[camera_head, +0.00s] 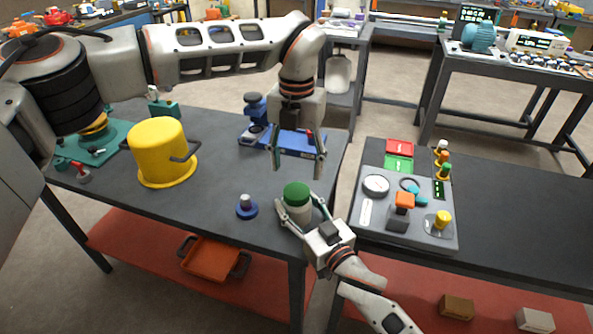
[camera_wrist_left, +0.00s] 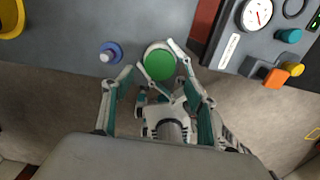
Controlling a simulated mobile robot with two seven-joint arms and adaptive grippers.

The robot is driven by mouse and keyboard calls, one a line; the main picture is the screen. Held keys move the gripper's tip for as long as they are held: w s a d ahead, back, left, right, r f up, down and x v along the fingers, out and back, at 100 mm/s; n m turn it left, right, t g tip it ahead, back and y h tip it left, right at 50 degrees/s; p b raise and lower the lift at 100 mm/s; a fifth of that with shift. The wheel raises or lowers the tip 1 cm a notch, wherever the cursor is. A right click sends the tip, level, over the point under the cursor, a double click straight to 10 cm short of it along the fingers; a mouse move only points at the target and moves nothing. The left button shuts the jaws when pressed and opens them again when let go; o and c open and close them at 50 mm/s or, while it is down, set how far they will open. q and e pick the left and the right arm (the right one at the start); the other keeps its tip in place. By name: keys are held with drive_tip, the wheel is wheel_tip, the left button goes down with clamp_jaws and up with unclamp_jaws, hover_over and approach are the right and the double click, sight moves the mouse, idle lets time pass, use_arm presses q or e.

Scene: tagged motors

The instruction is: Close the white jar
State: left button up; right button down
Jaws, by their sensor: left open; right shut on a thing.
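The white jar (camera_head: 301,213) stands upright near the front edge of the left table, with a green lid (camera_head: 297,194) on its top. I cannot tell whether the lid is tight. My right gripper (camera_head: 299,208) is shut on the jar's body from the front, one finger on each side. My left gripper (camera_head: 298,168) is open and empty, pointing down above the lid and apart from it. In the left wrist view the round green lid (camera_wrist_left: 160,63) lies beyond and between the open fingers, with a thin pale rim of the jar around it.
A blue knob-like part (camera_head: 246,207) stands just left of the jar. A yellow pot (camera_head: 160,153) is farther left, and a blue device (camera_head: 285,139) is behind. A grey control panel (camera_head: 378,230) lies on the table to the right.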

sight(296, 190)
use_arm(q)
drive_tip(key=shift+r, duration=0.45)
drive_tip(key=shift+f, duration=4.05)
drive_tip(key=c, duration=1.2)
drive_tip(key=shift+o, duration=0.2)
drive_tip(key=o, duration=1.3)
